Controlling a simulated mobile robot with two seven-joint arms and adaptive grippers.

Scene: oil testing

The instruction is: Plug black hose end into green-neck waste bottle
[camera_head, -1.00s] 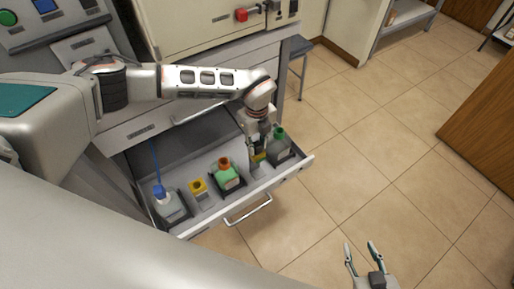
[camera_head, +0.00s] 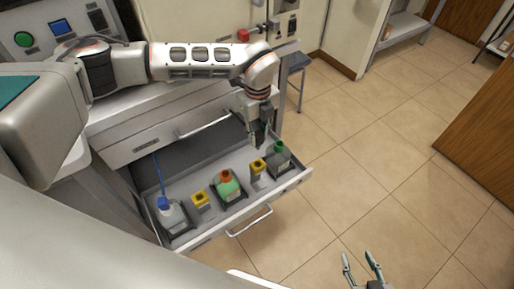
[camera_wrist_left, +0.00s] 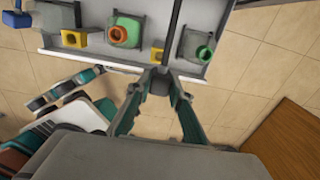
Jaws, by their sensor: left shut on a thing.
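The waste bottle with the green neck (camera_head: 279,157) stands upright at the right end of the open drawer. It also shows in the left wrist view (camera_wrist_left: 197,46). Its neck looks empty. My left gripper (camera_head: 259,138) is shut on the black hose end (camera_wrist_left: 159,82), with the dark hose running up the wrist view from it. The gripper points down, above the drawer between the right yellow holder (camera_head: 257,168) and the green-neck bottle, apart from both. My right gripper (camera_head: 361,262) is open and empty over the floor at the bottom.
An orange-neck bottle (camera_head: 228,187), a left yellow holder (camera_head: 201,201) and a bottle with a blue cap and blue hose (camera_head: 172,215) stand in the drawer (camera_head: 198,242). Its front handle (camera_head: 250,222) juts out. The floor to the right is clear.

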